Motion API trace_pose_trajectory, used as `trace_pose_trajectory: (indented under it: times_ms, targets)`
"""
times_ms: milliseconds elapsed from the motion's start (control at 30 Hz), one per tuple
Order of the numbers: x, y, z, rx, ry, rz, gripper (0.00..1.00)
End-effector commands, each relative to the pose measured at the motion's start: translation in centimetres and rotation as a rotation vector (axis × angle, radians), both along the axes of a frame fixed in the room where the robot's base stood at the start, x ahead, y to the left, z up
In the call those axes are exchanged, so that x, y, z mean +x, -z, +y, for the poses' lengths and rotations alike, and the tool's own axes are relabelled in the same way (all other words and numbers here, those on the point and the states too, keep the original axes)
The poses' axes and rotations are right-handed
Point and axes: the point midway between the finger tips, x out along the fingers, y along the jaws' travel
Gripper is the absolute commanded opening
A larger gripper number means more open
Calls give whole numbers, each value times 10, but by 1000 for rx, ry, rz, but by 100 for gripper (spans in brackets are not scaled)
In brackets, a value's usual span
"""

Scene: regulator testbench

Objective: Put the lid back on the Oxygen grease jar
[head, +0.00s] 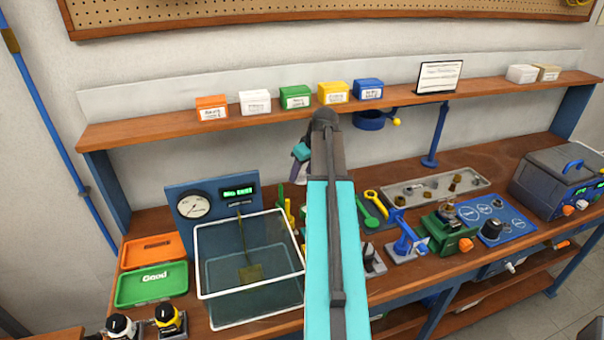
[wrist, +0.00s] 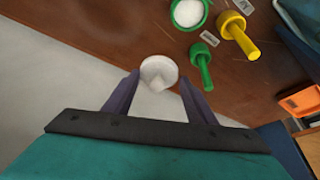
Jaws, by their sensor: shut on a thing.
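In the wrist view my gripper (wrist: 158,82) is shut on a round white lid (wrist: 159,70) with a small raised centre, held between the two purple fingertips. An open green jar (wrist: 188,13) with white contents stands on the wooden bench at the top edge, partly cut off. In the head view my gripper (head: 299,168) is small, near the back of the bench, and the lid is not clear. The jar's label is not readable.
A shelf (head: 185,128) with coloured boxes runs behind.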

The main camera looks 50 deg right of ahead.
Motion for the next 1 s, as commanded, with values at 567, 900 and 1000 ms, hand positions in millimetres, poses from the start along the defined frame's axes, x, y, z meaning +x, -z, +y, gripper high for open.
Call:
trace_pose_trajectory:
  times_ms: [567, 900, 1000]
  targets:
    - [5, -8, 13, -1, 5, 1, 23]
    - [28, -38, 69, -3, 29, 3, 23]
    - [36, -47, 89, 0, 37, 4, 23]
